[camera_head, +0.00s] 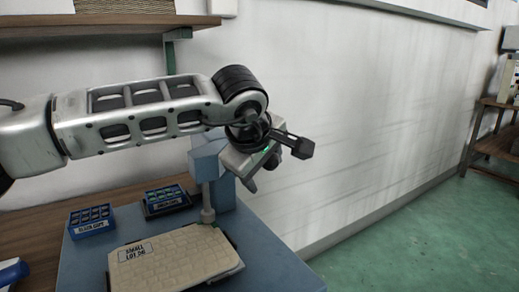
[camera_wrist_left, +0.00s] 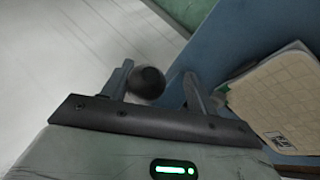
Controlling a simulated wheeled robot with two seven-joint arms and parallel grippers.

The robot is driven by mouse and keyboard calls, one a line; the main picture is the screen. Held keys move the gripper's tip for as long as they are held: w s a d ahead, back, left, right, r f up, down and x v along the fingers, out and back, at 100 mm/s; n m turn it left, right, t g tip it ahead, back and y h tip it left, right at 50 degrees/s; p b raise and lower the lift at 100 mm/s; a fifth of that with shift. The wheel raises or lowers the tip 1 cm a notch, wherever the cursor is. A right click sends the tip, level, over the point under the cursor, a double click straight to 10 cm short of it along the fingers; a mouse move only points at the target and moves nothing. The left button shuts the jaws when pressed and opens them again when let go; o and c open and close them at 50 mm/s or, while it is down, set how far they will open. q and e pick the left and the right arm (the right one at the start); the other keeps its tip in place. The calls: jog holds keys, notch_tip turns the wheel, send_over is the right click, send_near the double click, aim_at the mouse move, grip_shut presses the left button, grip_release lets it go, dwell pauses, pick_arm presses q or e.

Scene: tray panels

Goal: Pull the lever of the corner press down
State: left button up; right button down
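The corner press (camera_head: 208,162) is a blue-grey block on a column, with a round ram (camera_head: 208,214) below it, at the back of the blue bench. My left gripper (camera_head: 262,174) is at the right side of the press head and points downward. It hides the press lever in the head view. In the left wrist view, a dark round lever knob (camera_wrist_left: 147,82) shows between the two spread fingers, nearer the left finger. My left gripper (camera_wrist_left: 156,88) is open. I cannot tell whether the knob is touched. My right gripper is not in view.
A cream tray panel with a small-lot label (camera_head: 180,262) lies on the blue bench (camera_head: 270,262) under the ram. Two small bins (camera_head: 91,221) (camera_head: 166,200) stand behind it. A wooden shelf (camera_head: 100,24) is above. The white wall (camera_head: 370,120) is close behind; green floor lies right.

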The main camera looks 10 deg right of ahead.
pick_arm(q)
jog(key=s+a+r, duration=0.2)
jog(key=s+r, duration=0.6)
jog(key=s, duration=0.2)
jog(key=shift+s+r, duration=0.2)
jog(key=shift+s, duration=0.1)
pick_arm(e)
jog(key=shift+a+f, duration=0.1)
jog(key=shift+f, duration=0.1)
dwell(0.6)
pick_arm(q)
jog(key=shift+b, duration=0.35)
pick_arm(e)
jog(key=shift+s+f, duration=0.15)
pick_arm(q)
jog(key=p+v, duration=0.2)
jog(key=v, duration=1.4)
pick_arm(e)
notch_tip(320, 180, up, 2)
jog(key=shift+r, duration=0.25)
pick_arm(q)
jog(key=shift+a, duration=0.1)
